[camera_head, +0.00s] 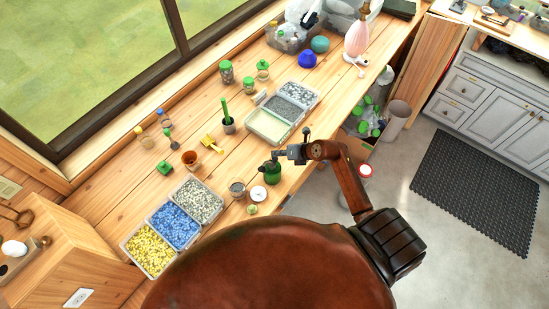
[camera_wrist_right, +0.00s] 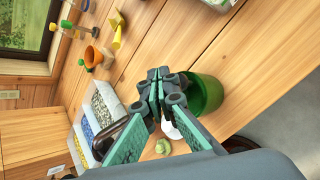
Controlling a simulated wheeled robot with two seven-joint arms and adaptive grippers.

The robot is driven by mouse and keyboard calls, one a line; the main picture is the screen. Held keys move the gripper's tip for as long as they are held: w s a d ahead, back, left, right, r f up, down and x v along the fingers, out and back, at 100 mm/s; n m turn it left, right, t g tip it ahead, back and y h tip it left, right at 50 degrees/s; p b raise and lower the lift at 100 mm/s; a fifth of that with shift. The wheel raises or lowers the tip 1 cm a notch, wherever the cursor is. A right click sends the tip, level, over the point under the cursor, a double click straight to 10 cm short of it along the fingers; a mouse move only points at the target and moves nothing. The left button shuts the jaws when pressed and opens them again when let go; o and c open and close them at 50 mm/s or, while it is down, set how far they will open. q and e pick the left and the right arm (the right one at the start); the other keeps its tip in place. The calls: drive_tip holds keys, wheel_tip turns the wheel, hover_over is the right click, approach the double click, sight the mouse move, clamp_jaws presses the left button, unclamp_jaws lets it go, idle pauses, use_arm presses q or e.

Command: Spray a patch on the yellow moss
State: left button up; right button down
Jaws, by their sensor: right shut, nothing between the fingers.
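A yellow granular or mossy fill (camera_head: 149,251) lies in the front-left compartment of a row of trays, beside blue and grey-green fills; I take it for the yellow moss. It also shows small in the wrist view (camera_wrist_right: 80,150). My right gripper (camera_head: 276,156) is shut and empty, above the bench's front edge. In the wrist view its fingertips (camera_wrist_right: 160,84) are close together beside a dark green, round container (camera_wrist_right: 207,92). That container (camera_head: 272,173) is partly covered by the gripper in the head view; contact is unclear. A pink bottle (camera_head: 357,38) stands at the far end. My left gripper is out of view.
A jar (camera_head: 237,189) and a white-topped round item (camera_head: 258,193) stand close by the green container. A terracotta pot (camera_head: 190,159), a yellow tool (camera_head: 211,143) and green-lidded jars (camera_head: 226,71) stand farther back. Bare planks separate them. The front edge drops to the floor.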

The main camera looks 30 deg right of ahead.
sight(276, 158)
drive_tip(key=shift+f, duration=0.15)
drive_tip(key=shift+f, duration=0.3)
drive_tip(key=shift+f+b, duration=0.55)
idle(0.6)
drive_tip(key=shift+r, duration=0.1)
drive_tip(key=shift+r+p, duration=0.95)
wheel_tip(276, 158, up, 6)
drive_tip(key=p, duration=0.5)
idle(1.6)
